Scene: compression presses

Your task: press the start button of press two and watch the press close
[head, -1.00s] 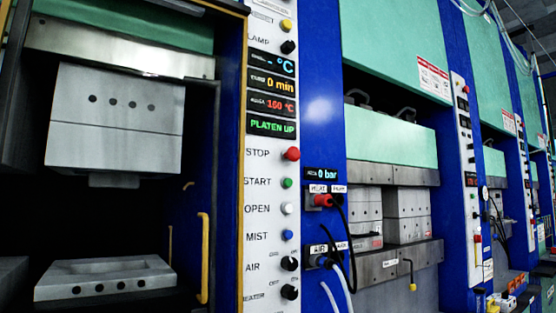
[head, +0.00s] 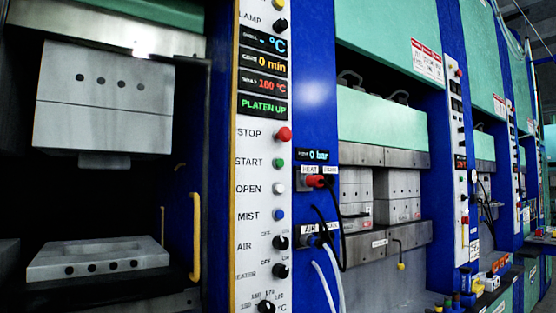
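The nearest press stands open at the left, with its upper mould block (head: 105,98) raised well above the lower mould plate (head: 98,260). Its white control panel (head: 250,205) carries a green START button (head: 280,163), below a red STOP button (head: 284,134) and above a white OPEN button (head: 279,188). The green display line (head: 263,107) reads PLATEN UP. I cannot tell from any marking which press is press two. Neither of my grippers is in view.
A yellow handle (head: 196,238) stands beside the press opening. Red and black plugs with cables (head: 316,181) stick out right of the panel. Further presses (head: 383,125) line up to the right, with small coloured items (head: 490,281) low at the far right.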

